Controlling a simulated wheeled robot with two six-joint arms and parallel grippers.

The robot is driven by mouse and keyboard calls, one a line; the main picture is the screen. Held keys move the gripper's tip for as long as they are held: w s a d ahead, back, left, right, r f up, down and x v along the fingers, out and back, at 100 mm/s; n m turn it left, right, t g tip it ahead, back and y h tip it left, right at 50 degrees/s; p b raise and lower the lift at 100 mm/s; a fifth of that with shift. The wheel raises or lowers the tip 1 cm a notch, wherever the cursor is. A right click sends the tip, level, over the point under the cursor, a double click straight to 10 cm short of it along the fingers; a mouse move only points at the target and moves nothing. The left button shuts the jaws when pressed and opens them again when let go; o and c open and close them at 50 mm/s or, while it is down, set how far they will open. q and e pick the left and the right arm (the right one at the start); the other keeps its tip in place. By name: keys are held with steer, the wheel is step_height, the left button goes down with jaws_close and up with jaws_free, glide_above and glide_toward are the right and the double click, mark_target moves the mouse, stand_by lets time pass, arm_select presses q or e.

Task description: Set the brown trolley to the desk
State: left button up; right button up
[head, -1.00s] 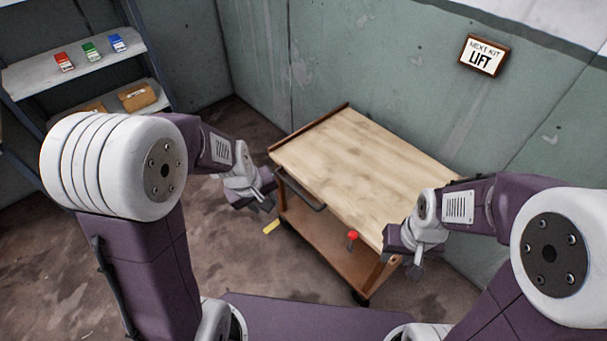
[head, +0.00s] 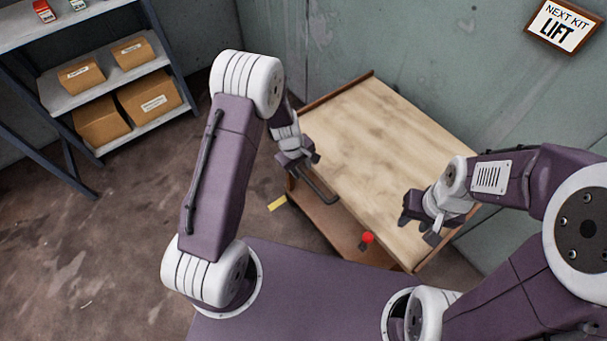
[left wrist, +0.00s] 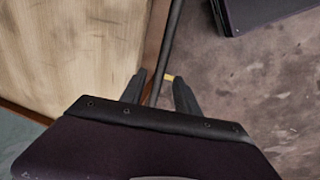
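The brown trolley (head: 385,145) has a pale wood top with a raised brown edge, a lower brown shelf (head: 335,222) and a dark bar handle (head: 321,190) on its near left side. My left gripper (head: 301,163) is at the handle's far end. In the left wrist view the handle (left wrist: 172,40) runs between the fingers of my left gripper (left wrist: 161,92), which stand apart with gaps beside the bar. My right gripper (head: 420,222) appears open and empty, over the near right part of the top. No desk shows.
A red knob (head: 367,238) shows at the trolley's near side. A yellow strip (head: 277,203) lies on the floor beside it. Shelving with cardboard boxes (head: 149,98) stands at the left. Floor at the left is clear.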

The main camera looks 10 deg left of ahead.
mark_target(304, 176)
arm_select(q)
steer(key=f, duration=0.2)
steer(key=f+b, duration=0.1)
steer(key=shift+w+d+f, duration=0.1)
steer(key=shift+d+f, duration=0.1)
steer(key=shift+d, duration=0.1)
steer(key=shift+w+f, duration=0.15)
jaws_close()
stand_by(1.0)
